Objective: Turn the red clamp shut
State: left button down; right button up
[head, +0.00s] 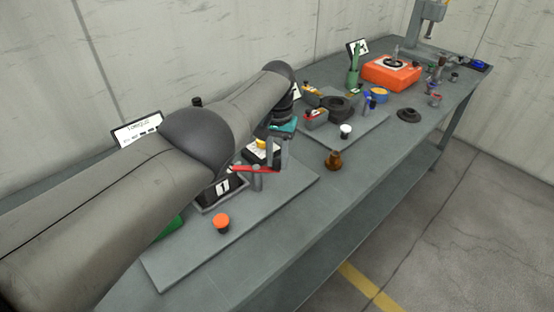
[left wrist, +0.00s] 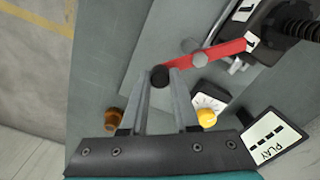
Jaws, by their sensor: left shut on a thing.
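The red clamp's lever (head: 256,168) sticks out to the right of a dark block marked 1 (head: 222,188). In the left wrist view the red lever (left wrist: 222,52) runs from the dark block (left wrist: 262,35), past a grey pin (left wrist: 199,60), to a round black knob (left wrist: 160,76) at its end. My left gripper (head: 279,166) reaches down from above at the lever's free end. In the left wrist view its fingertips (left wrist: 160,80) are shut on this end, around the black knob. The far part of the block is hidden by my arm in the head view.
An orange-topped knob (head: 221,222) stands in front of the block. A gauge with a yellow part (head: 262,150) sits behind the lever. A brown knob (head: 333,160) and a white-topped knob (head: 346,131) stand to the right.

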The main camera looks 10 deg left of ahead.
pick_arm(q)
jog(key=shift+r, duration=0.1)
jog(key=c, duration=0.7)
grip_release()
jog(key=shift+o, duration=0.2)
jog(key=shift+r, duration=0.25)
notch_tip(320, 180, up, 6)
jog(key=p, duration=0.3)
jog(key=shift+w+r, duration=0.1)
jog(key=shift+r, duration=0.05)
notch_tip(320, 180, up, 8)
jog(key=shift+r+p, duration=0.2)
jog(key=shift+p, duration=0.1)
